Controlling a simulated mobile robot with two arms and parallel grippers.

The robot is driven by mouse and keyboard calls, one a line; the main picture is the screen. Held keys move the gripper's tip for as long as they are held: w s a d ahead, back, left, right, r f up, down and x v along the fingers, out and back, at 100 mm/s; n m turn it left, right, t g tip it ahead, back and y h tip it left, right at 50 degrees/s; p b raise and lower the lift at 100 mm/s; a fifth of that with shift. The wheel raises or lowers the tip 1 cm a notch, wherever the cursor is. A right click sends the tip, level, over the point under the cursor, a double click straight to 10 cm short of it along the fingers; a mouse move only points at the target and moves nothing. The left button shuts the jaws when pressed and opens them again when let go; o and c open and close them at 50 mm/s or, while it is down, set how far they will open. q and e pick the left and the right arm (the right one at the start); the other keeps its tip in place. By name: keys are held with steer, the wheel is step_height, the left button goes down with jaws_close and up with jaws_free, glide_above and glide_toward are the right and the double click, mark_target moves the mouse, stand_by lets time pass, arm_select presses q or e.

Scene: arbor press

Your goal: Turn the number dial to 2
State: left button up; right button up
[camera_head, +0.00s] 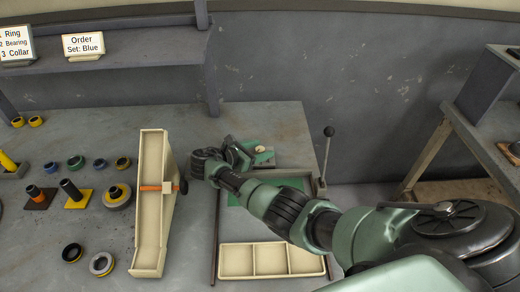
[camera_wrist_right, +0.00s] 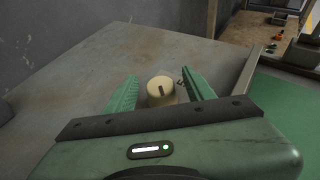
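The number dial is a cream round knob with a dark pointer mark on its top. It stands between my right gripper's fingers in the right wrist view (camera_wrist_right: 160,91) and shows small in the head view (camera_head: 260,149). Small dark marks lie beside it, too small to read. My right gripper (camera_wrist_right: 161,86) has its two green fingers apart, one on each side of the knob, with gaps visible. In the head view the right gripper (camera_head: 257,156) is at the back of the bench, partly hiding the dial's surroundings. My left gripper is not in view.
A cream divided tray (camera_head: 236,262) lies at the front, and a long cream trough (camera_head: 150,215) stands left of the arm. Rings and posts fill the left bench. A lever with a black knob (camera_head: 328,132) rises to the right. An order sign (camera_head: 83,43) reads "Set: Blue".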

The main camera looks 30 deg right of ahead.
mark_target(260, 149)
step_height(260, 149, up, 20)
stand_by(0.6)
